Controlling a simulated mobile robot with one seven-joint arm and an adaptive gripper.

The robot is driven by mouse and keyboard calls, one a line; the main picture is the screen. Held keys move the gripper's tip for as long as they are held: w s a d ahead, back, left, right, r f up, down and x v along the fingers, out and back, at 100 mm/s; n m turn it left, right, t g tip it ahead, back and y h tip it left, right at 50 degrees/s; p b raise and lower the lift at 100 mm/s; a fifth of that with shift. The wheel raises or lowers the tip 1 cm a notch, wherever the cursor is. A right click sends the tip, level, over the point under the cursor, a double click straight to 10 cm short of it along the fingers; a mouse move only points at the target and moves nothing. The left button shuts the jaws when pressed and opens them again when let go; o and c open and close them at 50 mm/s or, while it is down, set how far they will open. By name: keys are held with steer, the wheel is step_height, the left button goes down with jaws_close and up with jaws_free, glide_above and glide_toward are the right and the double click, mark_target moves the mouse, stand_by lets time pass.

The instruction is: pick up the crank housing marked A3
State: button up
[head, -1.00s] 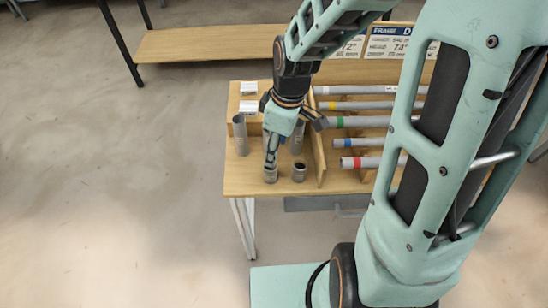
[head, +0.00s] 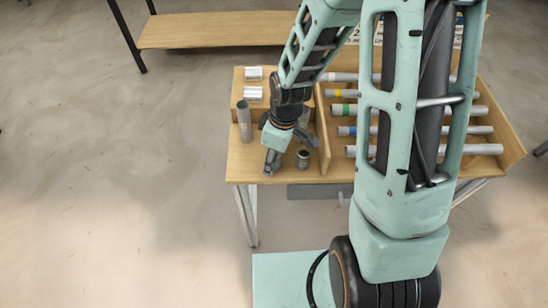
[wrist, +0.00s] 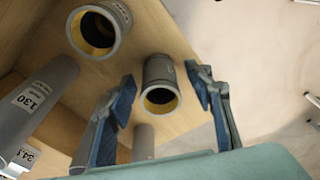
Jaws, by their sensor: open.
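Two short grey cylindrical housings with yellow inner walls stand on the wooden bench in the wrist view. One housing (wrist: 160,85) lies in the gap between my fingers, with clear space on both sides. The other housing (wrist: 98,28) is to its upper left, outside the fingers. I cannot read A3 on either. My gripper (wrist: 160,79) is open and empty. In the head view my gripper (head: 273,163) points down near the bench's front edge, with one short housing (head: 302,160) to its right. The housing between my fingers is mostly hidden there.
A tall grey tube (head: 244,121) stands left of my gripper; a tube labelled 130 (wrist: 35,100) shows in the wrist view. A wooden divider (head: 322,135) and a rack of colour-banded pipes (head: 341,109) are on the right. Open floor (head: 120,170) lies left.

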jaws_close()
stand_by(0.3)
